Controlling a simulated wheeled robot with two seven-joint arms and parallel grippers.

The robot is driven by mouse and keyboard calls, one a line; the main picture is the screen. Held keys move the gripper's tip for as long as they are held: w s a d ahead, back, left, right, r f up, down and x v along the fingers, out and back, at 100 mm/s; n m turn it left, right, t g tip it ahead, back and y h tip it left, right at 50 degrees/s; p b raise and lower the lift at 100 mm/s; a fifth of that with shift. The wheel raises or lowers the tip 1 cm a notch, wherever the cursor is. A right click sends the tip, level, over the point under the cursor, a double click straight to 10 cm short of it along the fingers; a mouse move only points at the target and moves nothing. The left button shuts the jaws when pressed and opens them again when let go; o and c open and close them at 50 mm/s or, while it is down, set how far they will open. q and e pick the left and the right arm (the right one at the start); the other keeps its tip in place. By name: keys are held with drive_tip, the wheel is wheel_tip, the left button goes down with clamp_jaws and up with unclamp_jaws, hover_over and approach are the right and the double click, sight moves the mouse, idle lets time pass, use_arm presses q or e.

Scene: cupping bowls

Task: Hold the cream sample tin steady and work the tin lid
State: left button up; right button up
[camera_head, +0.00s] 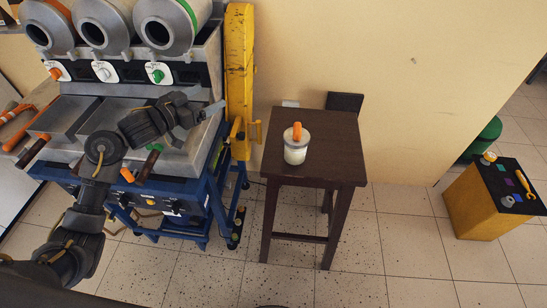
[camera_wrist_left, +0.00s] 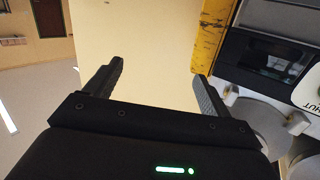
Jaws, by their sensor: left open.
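The cream sample tin (camera_head: 294,156) stands upright on a small dark brown table (camera_head: 335,150). Its grey lid (camera_head: 289,143) is on top, with an orange knob (camera_head: 297,130) standing up from it. My left gripper (camera_head: 209,102) is well to the left of the tin, in front of the machine and apart from the table. In the left wrist view my left gripper (camera_wrist_left: 158,73) has its two fingers spread with nothing between them. The tin does not show in that view. My right gripper is in neither view.
A roaster-like machine (camera_head: 140,75) on a blue frame (camera_head: 190,205) stands at left, with a yellow post (camera_head: 239,70) between it and the table. A yellow-sided box (camera_head: 470,205) with small items on top is at far right.

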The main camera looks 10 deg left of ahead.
use_arm(q)
drive_tip(key=s+d+f+m+g+h, duration=0.1)
drive_tip(key=s+d+f+g, duration=0.15)
drive_tip(key=d+f, duration=0.85)
drive_tip(key=m+g+h, duration=0.1)
drive_tip(key=m, duration=0.1)
approach(287, 154)
drive_tip(key=x, duration=0.5)
drive_tip(key=shift+w, duration=0.15)
drive_tip(key=shift+x, duration=3.8)
drive_tip(key=shift+d+r, duration=0.1)
drive_tip(key=shift+r, duration=0.05)
drive_tip(key=c, duration=1.3)
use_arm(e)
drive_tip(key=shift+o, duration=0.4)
